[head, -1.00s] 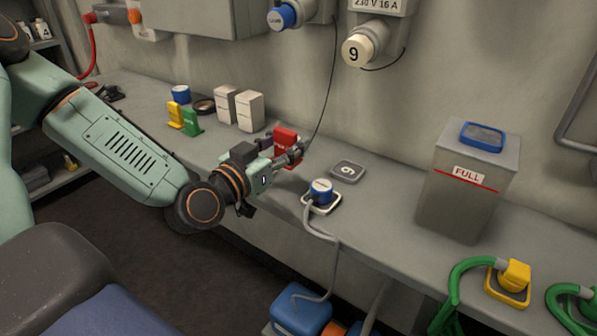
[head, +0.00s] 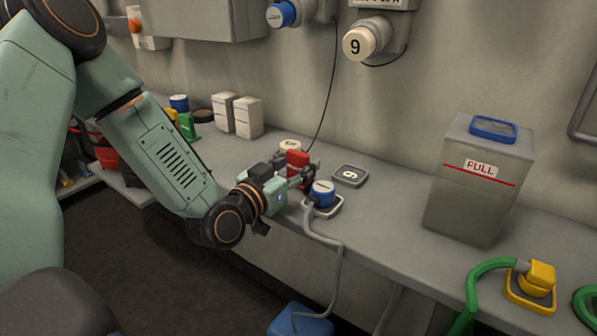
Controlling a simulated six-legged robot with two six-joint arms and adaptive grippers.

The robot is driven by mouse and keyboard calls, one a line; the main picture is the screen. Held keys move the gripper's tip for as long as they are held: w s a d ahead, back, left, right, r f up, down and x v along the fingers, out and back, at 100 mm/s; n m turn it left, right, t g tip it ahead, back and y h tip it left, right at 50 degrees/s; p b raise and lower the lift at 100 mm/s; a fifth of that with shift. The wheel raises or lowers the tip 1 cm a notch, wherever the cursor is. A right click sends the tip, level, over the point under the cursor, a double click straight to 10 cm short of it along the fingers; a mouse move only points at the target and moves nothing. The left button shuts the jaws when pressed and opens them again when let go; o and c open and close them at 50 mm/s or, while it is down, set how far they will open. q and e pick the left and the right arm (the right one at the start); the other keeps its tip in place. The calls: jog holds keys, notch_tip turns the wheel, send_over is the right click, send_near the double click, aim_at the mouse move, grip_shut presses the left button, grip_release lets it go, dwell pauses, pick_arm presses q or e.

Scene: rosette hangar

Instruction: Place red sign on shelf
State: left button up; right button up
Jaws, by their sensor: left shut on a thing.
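My left gripper (head: 304,176) is shut on the red sign (head: 297,159), just left of the blue plug. The sign stands roughly upright, its lower part hidden by the fingers. The long grey shelf (head: 395,210) runs along the wall beneath it. I cannot tell whether the sign touches the shelf. A green sign (head: 188,127) and a partly hidden yellow sign (head: 171,115) stand farther left on the shelf. My right gripper is not in view.
The blue plug (head: 322,190) with a grey cable is close right of the gripper. A cream round cap (head: 290,147) is behind the sign; a grey 9 plate (head: 350,175) lies to its right. White boxes (head: 248,117) stand left; a grey FULL bin (head: 470,200) stands right.

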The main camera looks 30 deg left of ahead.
pick_arm(q)
jog(key=shift+w+f, duration=0.2)
jog(key=shift+w, duration=0.1)
jog(key=shift+s, duration=0.2)
jog(key=o, duration=1.1)
jog(key=shift+w+f, duration=0.15)
